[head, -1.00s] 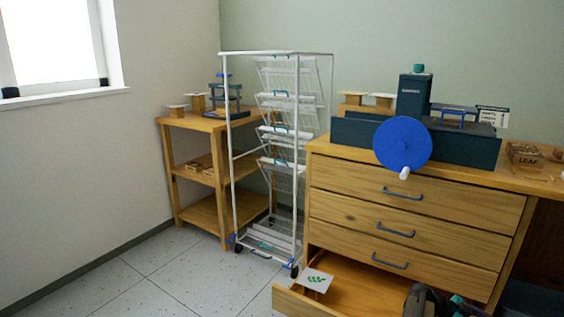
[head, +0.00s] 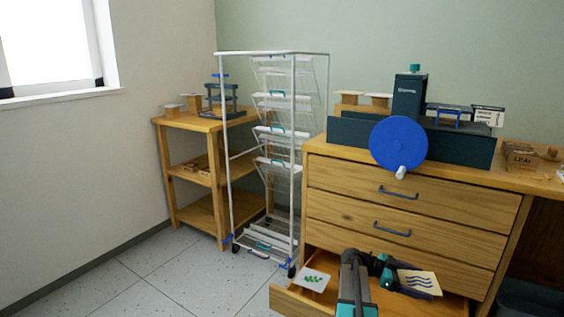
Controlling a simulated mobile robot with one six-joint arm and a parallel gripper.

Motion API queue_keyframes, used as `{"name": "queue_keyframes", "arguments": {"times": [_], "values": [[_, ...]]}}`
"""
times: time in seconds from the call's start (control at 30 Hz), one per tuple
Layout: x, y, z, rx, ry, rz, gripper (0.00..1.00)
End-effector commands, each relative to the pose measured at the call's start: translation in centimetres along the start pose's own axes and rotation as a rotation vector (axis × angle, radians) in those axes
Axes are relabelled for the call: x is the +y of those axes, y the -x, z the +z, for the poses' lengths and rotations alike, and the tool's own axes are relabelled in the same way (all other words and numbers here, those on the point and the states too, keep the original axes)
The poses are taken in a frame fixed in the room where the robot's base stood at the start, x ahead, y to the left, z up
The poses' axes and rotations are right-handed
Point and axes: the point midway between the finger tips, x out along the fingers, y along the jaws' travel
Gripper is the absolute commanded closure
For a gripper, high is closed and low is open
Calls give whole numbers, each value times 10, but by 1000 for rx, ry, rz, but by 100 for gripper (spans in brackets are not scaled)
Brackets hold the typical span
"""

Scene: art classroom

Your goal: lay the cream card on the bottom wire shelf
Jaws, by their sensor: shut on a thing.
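The cream card (head: 420,282), marked with dark blue wavy lines, is at the lower right, above the open bottom drawer. My gripper (head: 398,277) is shut on its left edge, and my fingers partly hide that side. The card looks slightly tilted, and its exact height above the drawer floor is hard to tell. The white wire rack (head: 225,160) stands left of the drawer chest. Its bottom wire shelf (head: 265,243) is low near the floor, with a teal clip at its front. My gripper is well to the right of the rack.
A white card with green leaves (head: 313,280) rests at the left of the open drawer (head: 290,301). Several wire shelves hang tilted higher in the rack. A wooden stand (head: 172,170) is behind it. The floor (head: 165,275) in front of the rack is clear.

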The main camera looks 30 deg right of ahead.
Motion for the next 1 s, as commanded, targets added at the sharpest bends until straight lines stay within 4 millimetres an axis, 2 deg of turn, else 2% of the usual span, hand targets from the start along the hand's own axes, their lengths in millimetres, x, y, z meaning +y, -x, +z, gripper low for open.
{"name": "queue_keyframes", "arguments": {"times": [0.03, 0.5, 1.0], "values": [[-6, 16, 1, 0, 5, -21, 36], [-39, 146, 16, 0, 67, -222, 36], [-51, 291, 38, 1, 152, -495, 36]]}}
